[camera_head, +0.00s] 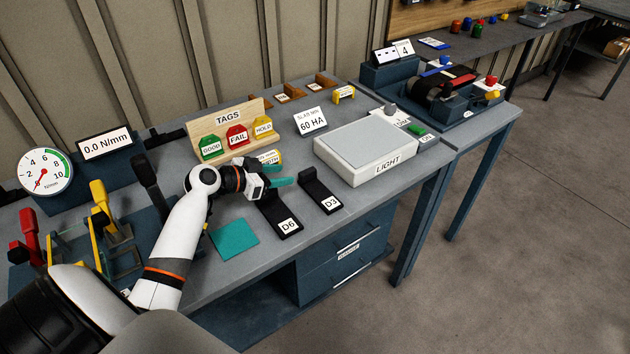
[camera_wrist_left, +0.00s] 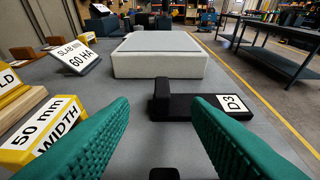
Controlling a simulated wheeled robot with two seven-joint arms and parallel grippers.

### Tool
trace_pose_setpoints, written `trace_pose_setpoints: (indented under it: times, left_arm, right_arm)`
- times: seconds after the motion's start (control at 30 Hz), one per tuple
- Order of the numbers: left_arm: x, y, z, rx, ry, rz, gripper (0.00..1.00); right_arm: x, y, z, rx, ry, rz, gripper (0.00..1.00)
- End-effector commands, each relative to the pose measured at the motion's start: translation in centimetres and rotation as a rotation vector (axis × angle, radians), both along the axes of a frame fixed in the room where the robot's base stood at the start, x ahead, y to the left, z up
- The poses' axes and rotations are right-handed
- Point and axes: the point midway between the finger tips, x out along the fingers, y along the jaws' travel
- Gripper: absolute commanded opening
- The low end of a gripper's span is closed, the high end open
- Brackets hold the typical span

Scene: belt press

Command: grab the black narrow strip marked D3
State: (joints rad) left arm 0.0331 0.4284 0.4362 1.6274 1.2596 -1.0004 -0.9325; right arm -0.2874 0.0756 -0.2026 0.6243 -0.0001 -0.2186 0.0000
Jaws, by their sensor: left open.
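The black narrow strip marked D3 (camera_head: 320,191) lies on the grey bench, with a raised block at its far end and a white D3 label at its near end. In the left wrist view the strip (camera_wrist_left: 187,107) lies ahead, between and beyond the green fingertips. My left gripper (camera_head: 281,182) is open and empty, to the left of D3 and over the far part of a similar black strip marked D6 (camera_head: 279,215). The fingers also show in the left wrist view (camera_wrist_left: 160,125). My right gripper is not in view.
A white light box (camera_head: 375,150) stands behind and right of D3. A yellow width block (camera_wrist_left: 45,135), a 60 HA sign (camera_head: 311,122) and a tag rack (camera_head: 228,118) stand nearby. A teal square (camera_head: 234,238) lies front left. The bench's front edge is close.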

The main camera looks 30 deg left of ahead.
Motion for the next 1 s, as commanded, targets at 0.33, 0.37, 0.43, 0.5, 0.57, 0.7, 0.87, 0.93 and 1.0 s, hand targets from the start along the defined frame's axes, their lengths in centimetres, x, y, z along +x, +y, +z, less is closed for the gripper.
trace_pose_setpoints:
  times: [0.33, 0.37, 0.43, 0.5, 0.57, 0.7, 0.87, 0.93, 1.0]
  left_arm:
    - [3.6, -1.5, -1.4, -0.002, -0.001, 0.000, 0.44]
    - [3.8, -1.6, -1.5, -0.002, -0.001, 0.001, 0.44]
    - [4.6, -1.9, -1.8, -0.004, 0.000, 0.002, 0.44]
    - [5.6, -2.4, -2.2, -0.004, -0.001, 0.000, 0.44]
    - [6.5, -2.8, -2.6, -0.004, 0.000, -0.001, 0.44]
    - [7.8, -3.2, -3.3, -0.002, 0.000, 0.001, 0.44]
    - [8.1, -3.4, -3.6, 0.000, 0.000, 0.000, 0.44]
    - [8.1, -3.4, -3.6, 0.001, 0.000, 0.000, 0.44]
    - [8.1, -3.4, -3.6, 0.001, 0.000, 0.000, 0.42]
  right_arm:
    - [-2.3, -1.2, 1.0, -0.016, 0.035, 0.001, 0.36]
    - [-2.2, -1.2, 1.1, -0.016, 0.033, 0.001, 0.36]
    - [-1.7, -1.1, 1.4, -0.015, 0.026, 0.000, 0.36]
    - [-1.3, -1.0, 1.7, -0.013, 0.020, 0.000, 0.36]
    - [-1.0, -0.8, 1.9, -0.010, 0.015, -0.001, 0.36]
    - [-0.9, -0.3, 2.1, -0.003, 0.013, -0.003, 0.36]
    - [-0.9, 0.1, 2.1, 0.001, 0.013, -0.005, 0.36]
    - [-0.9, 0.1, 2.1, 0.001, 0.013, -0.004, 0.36]
    - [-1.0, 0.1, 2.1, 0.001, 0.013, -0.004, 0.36]
